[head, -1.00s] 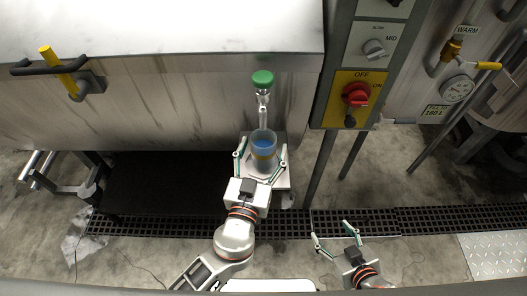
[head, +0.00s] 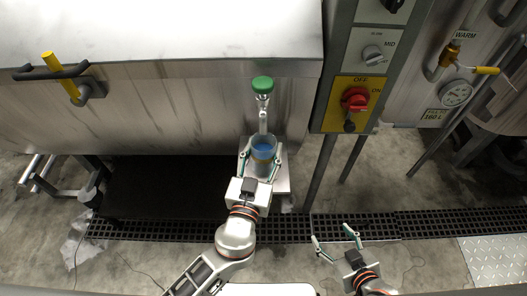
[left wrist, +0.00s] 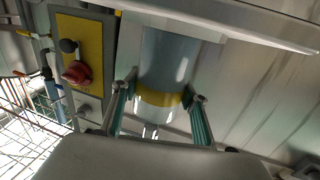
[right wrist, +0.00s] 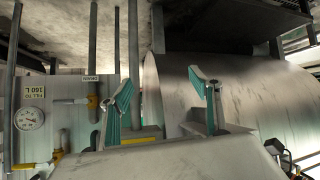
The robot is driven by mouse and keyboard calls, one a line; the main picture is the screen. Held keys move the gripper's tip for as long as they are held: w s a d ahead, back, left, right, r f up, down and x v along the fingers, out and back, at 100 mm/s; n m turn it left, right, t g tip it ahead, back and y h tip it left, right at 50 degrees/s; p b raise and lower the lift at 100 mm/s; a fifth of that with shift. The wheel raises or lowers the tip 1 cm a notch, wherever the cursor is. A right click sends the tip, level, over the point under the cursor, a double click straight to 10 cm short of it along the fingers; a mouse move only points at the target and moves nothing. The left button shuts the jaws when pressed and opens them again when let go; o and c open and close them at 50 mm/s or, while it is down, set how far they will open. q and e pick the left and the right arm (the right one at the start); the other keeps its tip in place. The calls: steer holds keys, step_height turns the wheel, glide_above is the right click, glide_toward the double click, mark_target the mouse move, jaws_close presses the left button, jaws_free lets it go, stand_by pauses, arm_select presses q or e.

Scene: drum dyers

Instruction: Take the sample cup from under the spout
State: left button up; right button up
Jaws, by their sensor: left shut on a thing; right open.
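The sample cup (head: 264,151) is clear, holds blue liquid and has a yellow band. It is at the lower end of the spout (head: 263,120), which has a green knob (head: 262,84). My left gripper (head: 261,164) is shut on the cup, one finger on each side. In the left wrist view the cup (left wrist: 166,65) lies between the fingertips, its yellow band close to them. Whether its base touches the small grey shelf (head: 281,182) is hidden. My right gripper (head: 332,233) is open and empty, low and to the right.
The steel vat (head: 180,100) stands behind the spout. A control panel (head: 367,75) with a red switch (head: 355,99) hangs to the right, above a thin post (head: 320,170). A floor grate (head: 360,222) runs below.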

arm_select(q)
steer(key=shift+r, duration=0.45)
steer(key=shift+s, duration=0.3)
steer(key=r+b+v, duration=0.1)
steer(key=b+v, duration=0.4)
steer(key=v, duration=1.2)
steer(key=shift+s+a+r, duration=0.2)
arm_select(e)
steer(key=shift+w+d+f, duration=0.25)
steer(key=shift+d+f, duration=0.05)
steer(key=shift+f, duration=0.4)
steer(key=shift+w+d+f, duration=0.2)
steer(key=shift+d+f, duration=0.1)
steer(key=shift+f, duration=0.4)
